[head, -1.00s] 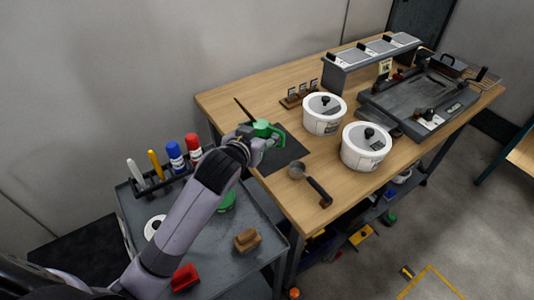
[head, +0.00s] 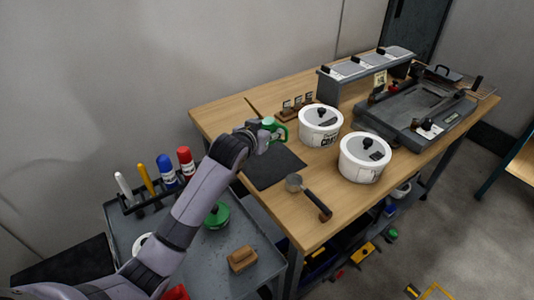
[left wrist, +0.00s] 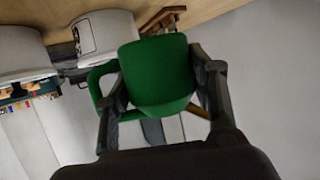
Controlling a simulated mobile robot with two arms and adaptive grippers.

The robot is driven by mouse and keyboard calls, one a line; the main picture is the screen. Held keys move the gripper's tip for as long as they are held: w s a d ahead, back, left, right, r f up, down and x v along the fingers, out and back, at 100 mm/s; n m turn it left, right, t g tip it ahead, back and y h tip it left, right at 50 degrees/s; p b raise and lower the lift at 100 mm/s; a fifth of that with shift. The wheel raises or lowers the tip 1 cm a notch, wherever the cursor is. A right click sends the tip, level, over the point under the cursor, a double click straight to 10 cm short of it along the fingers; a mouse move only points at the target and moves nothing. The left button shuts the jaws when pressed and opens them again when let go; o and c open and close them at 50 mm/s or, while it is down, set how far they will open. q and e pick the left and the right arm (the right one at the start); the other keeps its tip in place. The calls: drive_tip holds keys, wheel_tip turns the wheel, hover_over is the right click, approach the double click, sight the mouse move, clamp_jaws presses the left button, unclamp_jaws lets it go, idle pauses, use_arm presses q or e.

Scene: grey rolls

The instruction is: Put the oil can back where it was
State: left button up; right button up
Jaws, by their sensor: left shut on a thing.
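My left gripper (head: 263,137) is shut on a green can with a loop handle, which I take to be the oil can (head: 277,124). The can is over the workbench, beyond the dark mat (head: 268,170) and left of the nearest white pots. In the left wrist view, the green can (left wrist: 160,75) sits between the two fingers, its handle out to the left. I cannot tell whether its base touches the bench. My right gripper is not in view.
Two lidded white pots (head: 319,130) stand right of the can on the wooden bench (head: 225,115). A small rack (head: 295,112) is behind it. A portafilter-like tool (head: 310,197) lies in front. A grey cart (head: 215,250) holds bottles, a green lidded item (head: 216,215) and a brush.

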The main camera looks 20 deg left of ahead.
use_arm(q)
hover_over(267, 162)
wheel_tip(267, 162, down, 5)
drive_tip(key=shift+r, duration=0.1)
wheel_tip(267, 162, down, 4)
drive_tip(key=shift+r, duration=0.2)
drive_tip(key=shift+f, duration=0.15)
drive_tip(key=shift+f, duration=0.15)
drive_tip(key=o, duration=1.1)
drive_tip(key=shift+c, duration=0.2)
drive_tip(key=v, duration=1.2)
